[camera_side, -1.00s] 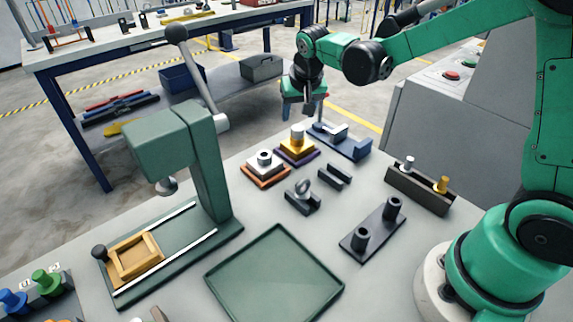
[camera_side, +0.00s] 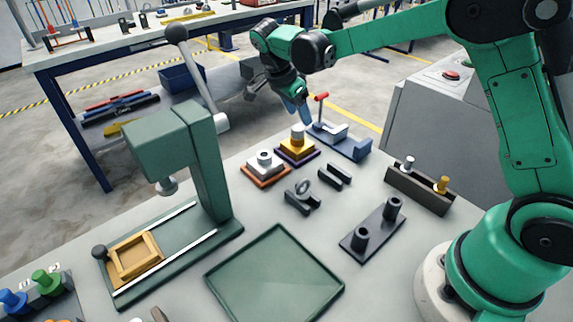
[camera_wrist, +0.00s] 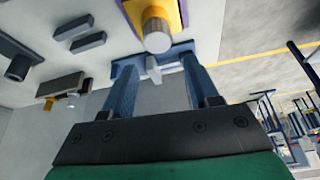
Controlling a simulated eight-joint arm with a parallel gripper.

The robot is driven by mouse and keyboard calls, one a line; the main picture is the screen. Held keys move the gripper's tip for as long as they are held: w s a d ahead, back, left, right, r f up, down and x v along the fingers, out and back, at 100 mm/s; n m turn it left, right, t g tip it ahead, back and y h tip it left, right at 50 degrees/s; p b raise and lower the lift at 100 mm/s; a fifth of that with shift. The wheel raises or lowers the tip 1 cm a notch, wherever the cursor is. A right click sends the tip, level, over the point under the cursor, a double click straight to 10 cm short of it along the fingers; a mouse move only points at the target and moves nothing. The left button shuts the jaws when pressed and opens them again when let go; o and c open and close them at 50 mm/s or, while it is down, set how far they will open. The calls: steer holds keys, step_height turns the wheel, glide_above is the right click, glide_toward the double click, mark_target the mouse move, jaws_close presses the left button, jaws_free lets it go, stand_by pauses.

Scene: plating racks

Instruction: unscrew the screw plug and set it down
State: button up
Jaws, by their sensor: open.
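The likely screw plug is a pale ribbed cylinder (camera_side: 298,131) standing upright in a yellow block (camera_side: 296,147) on a purple base. In the wrist view the cylinder (camera_wrist: 157,34) shows near the top middle, with the yellow block (camera_wrist: 181,14) around it. My gripper (camera_side: 300,112) hangs just above and behind that block in the side view, tilted, with its blue fingers pointing down. In the wrist view my gripper (camera_wrist: 159,66) is open, its two fingers apart with nothing held. The cylinder lies beyond the fingertips, apart from them.
A blue clamp fixture (camera_side: 350,147) with a red handle (camera_side: 321,97) stands close right of my fingers. A metal nut-like piece (camera_side: 264,158) on an orange base is left. A green press (camera_side: 210,165) stands further left. The green tray (camera_side: 275,275) in front is empty.

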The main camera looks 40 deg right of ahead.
mark_target(298, 128)
steer(key=m+g, duration=0.1)
steer(key=m, duration=0.2)
steer(key=m+g+y, duration=0.1)
steer(key=m, duration=0.3)
steer(key=shift+w, duration=0.15)
steer(key=m+y, duration=0.1)
steer(key=m, duration=0.2)
steer(key=m+g+y, duration=0.1)
steer(key=m, duration=0.2)
steer(key=shift+d+g, duration=0.1)
steer(key=shift+g, duration=0.2)
steer(key=shift+f, duration=1.75)
